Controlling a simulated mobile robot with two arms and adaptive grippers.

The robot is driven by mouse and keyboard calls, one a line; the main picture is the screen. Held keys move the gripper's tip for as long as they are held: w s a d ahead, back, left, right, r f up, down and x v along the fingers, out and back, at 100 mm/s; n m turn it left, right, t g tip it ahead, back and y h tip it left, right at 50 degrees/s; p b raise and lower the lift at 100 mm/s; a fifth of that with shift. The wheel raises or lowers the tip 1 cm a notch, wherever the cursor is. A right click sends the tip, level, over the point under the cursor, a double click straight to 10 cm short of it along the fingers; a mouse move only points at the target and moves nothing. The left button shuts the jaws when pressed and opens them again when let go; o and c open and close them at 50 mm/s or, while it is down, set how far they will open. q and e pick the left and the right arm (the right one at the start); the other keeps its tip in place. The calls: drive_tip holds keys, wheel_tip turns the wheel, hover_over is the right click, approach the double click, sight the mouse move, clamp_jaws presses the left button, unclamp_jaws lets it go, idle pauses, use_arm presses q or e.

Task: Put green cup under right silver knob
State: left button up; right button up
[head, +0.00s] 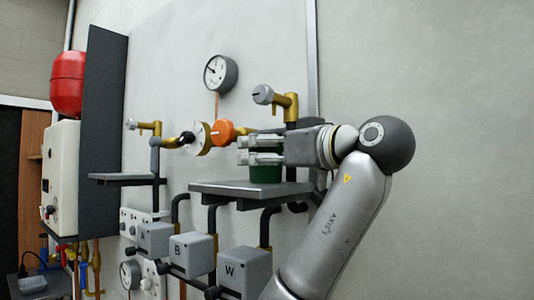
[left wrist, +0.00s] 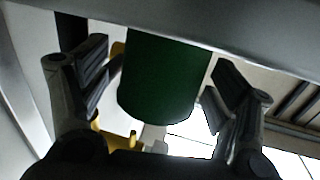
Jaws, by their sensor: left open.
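The green cup (head: 266,174) stands on the right dark shelf (head: 235,190), partly hidden behind my gripper. The right silver knob (head: 263,94) sits on a brass tap (head: 291,103) above that shelf. My left gripper (head: 243,150) is at the cup, its fingers pointing left in the head view. In the left wrist view the green cup (left wrist: 163,75) is between the two open fingers, with a visible gap on each side. The shelf edge (left wrist: 200,38) runs across the top of that view. My right gripper is not in view.
Another silver knob (head: 131,124) is above the left shelf (head: 125,179). An orange knob (head: 223,132) and a round gauge (head: 220,73) are on the wall side. Grey boxes marked A, B and W (head: 243,270) sit below. The right shelf's left part is clear.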

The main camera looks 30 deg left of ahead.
use_arm(q)
drive_tip(key=b+v, duration=0.4)
drive_tip(key=v, duration=0.8)
drive_tip(key=shift+d+b, duration=0.25)
drive_tip(key=shift+b, duration=0.15)
idle(0.5)
idle(0.9)
